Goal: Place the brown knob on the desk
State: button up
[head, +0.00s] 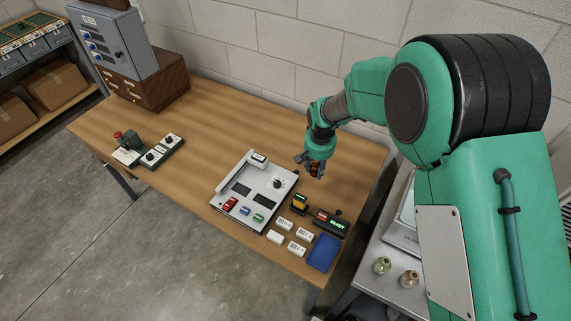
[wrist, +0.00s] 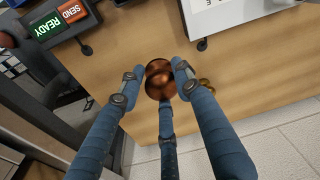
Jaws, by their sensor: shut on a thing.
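The brown knob (wrist: 160,76) is round and shiny, between the blue fingers of my gripper (wrist: 156,84) in the wrist view. My gripper is shut on it. In the head view my gripper (head: 316,166) is over the right back part of the wooden desk (head: 200,120), and a little of the brown knob (head: 317,169) shows between the fingers. Wood shows behind the knob in the wrist view (wrist: 130,60). I cannot tell whether the knob touches the desktop. A small brass-coloured thing (wrist: 207,84) is partly hidden behind the right finger.
A white control panel (head: 262,212) stands left of my gripper. A box reading READY (head: 333,226), white labelled blocks (head: 297,248) and a blue tray (head: 323,254) lie at the front right. A green switch unit (head: 160,151) is at the left. The desk's middle back is clear.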

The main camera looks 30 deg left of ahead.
jog(key=b, duration=0.1)
send_over(313, 188)
jog(key=shift+s+f, duration=0.1)
jog(key=shift+f, duration=2.95)
jog(key=shift+d+f, duration=0.1)
jog(key=shift+f+b, duration=0.55)
jog(key=shift+f, duration=1.25)
jog(key=shift+f, duration=0.15)
jog(key=o, duration=1.3)
jog(key=shift+o, duration=0.2)
jog(key=r, duration=0.4)
jog(key=s+r+p, duration=0.1)
jog(key=r, duration=0.3)
jog(key=r+p, duration=0.1)
jog(key=r, duration=0.3)
jog(key=shift+s+d+r, duration=0.1)
jog(key=shift+s+d, duration=0.05)
jog(key=shift+d, duration=0.15)
